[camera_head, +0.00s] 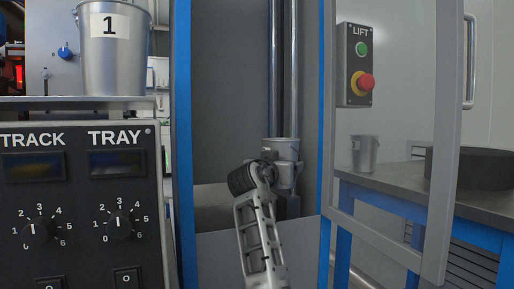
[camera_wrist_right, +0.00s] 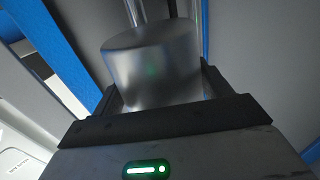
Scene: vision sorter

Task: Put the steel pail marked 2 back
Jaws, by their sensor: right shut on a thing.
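My right gripper (camera_head: 284,174) reaches into the lift bay and is shut on a small steel pail (camera_head: 281,150). The pail looks about upright, and no number shows on it. In the right wrist view, the same pail (camera_wrist_right: 155,65) sits between the dark fingers of my right gripper (camera_wrist_right: 158,92). Its smooth grey side faces the camera. I cannot tell whether its base touches anything. My left gripper is not in view.
A steel pail marked 1 (camera_head: 113,50) stands on a shelf at the upper left, above the TRACK and TRAY panel (camera_head: 80,190). Another steel pail (camera_head: 364,155) shows at the bench (camera_head: 395,190) on the right. Blue posts (camera_head: 183,130) edge the bay; a LIFT switch box (camera_head: 356,65) is at right.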

